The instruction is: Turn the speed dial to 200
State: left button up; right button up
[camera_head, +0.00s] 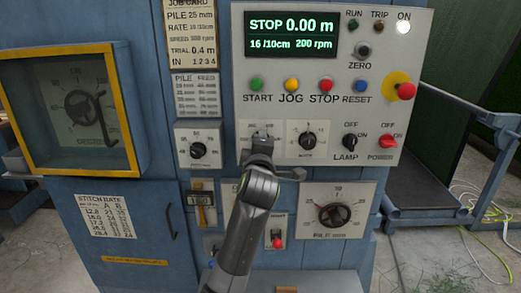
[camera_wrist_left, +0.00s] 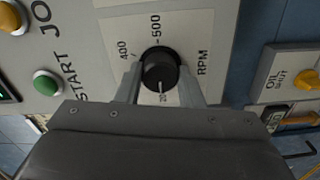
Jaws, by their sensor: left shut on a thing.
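In the head view my left gripper (camera_head: 262,138) covers most of the dial's plate. The display (camera_head: 291,34) reads STOP, 0.00 m, 16/10cm and 200 rpm. My right gripper is not in view.
Buttons START (camera_head: 256,84), JOG (camera_head: 291,85) and STOP (camera_head: 326,85) sit above the dial. A small dial (camera_head: 307,140) is close on the right, then the lamp switch (camera_head: 349,142) and red power switch (camera_head: 387,141). A red emergency knob (camera_head: 406,91) protrudes at right.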

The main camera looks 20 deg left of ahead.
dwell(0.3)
pick_arm(q)
jog(key=shift+r, duration=0.1)
jog(key=o, duration=1)
